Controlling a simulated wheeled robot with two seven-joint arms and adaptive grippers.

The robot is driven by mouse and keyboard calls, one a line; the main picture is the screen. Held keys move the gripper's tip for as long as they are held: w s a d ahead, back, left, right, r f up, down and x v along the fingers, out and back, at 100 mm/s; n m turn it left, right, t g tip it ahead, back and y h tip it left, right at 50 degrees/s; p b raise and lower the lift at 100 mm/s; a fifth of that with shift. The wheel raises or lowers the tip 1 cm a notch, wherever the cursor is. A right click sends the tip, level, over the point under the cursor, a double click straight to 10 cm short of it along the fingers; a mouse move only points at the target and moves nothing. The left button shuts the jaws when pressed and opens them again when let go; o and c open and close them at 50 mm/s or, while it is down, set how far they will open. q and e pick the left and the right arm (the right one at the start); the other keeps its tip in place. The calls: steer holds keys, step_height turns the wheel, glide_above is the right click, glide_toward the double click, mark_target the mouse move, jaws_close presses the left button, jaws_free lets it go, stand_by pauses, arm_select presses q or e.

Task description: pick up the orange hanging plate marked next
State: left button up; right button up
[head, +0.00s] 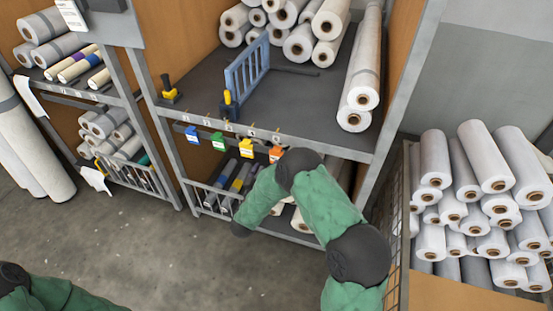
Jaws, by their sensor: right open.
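The orange hanging plate (276,153) hangs from the front rail of the middle shelf, rightmost in a row with yellow, green and blue plates. Its marking is too small to read. My right arm comes up from the lower right and bends down to the left, just below the orange plate. My right gripper (240,229) is at the dark end of that arm, low in front of the lower rack, apart from the plate and holding nothing that I can see. Its fingers are mostly hidden. My left arm shows only at the bottom left; its gripper is out of view.
The yellow plate (246,147), green plate (219,141) and blue plate (192,137) hang close by on the shelf rail (320,147). A blue rack (246,78) stands on the shelf. A crate of rolls (480,200) is at right. The floor (150,240) at left is clear.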

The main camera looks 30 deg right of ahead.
steer(key=b+x, duration=0.2)
steer(key=x, duration=0.4)
steer(key=shift+w+d+f, duration=0.2)
steer(key=shift+w+f, duration=0.05)
steer(key=shift+f, duration=0.2)
steer(key=shift+r, duration=0.15)
steer(key=c, duration=1)
